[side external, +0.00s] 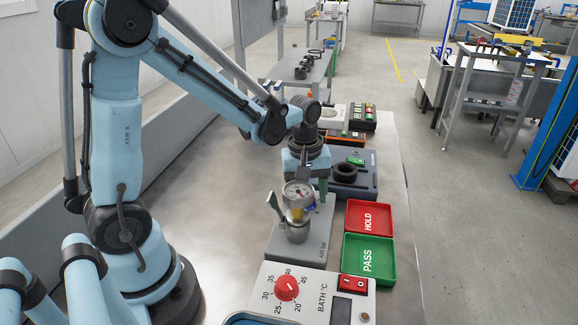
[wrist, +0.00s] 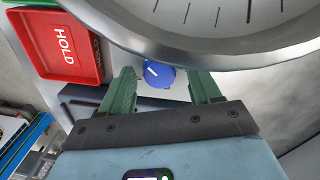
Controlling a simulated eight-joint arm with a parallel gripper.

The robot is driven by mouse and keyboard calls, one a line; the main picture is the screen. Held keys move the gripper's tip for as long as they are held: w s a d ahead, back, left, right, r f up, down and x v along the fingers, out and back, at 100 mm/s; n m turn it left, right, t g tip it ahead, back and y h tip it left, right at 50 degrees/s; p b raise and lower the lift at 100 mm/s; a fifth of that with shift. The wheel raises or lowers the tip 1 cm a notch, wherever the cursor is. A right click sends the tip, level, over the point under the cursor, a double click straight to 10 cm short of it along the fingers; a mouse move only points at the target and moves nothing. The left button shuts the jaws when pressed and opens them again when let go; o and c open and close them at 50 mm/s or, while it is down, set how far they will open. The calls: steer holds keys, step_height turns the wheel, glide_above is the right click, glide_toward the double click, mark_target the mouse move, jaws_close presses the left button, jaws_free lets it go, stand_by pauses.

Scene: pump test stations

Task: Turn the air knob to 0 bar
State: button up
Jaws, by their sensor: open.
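The air knob (wrist: 158,74) is blue with a short white mark and shows between my fingers in the wrist view. Its scale is not readable. My gripper (wrist: 164,82) is open, one green finger on each side of the knob; I cannot tell whether either touches it. In the side external view my gripper (side external: 314,183) points down just behind the pressure gauge (side external: 298,193), and only a bit of blue shows beside the gauge. The gauge sits on a metal body on a grey station plate (side external: 312,250) marked AIR bar. Its large rim also fills the top of the wrist view (wrist: 215,45).
A red HOLD tray (side external: 370,218) and a green PASS tray (side external: 368,260) lie right of the air station. A bath panel with a red knob (side external: 288,288) is in front. A dark unit (side external: 352,175) with a black ring stands behind. Bare bench lies left.

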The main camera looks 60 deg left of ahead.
steer(key=shift+r, duration=0.1)
step_height(320, 180, up, 12)
steer(key=shift+s+a, duration=0.15)
steer(key=shift+s, duration=0.1)
stand_by(0.4)
steer(key=shift+w+f, duration=0.15)
steer(key=shift+f, duration=2.9)
steer(key=shift+w+f, duration=0.1)
steer(key=shift+f, duration=2.95)
steer(key=shift+r, duration=0.1)
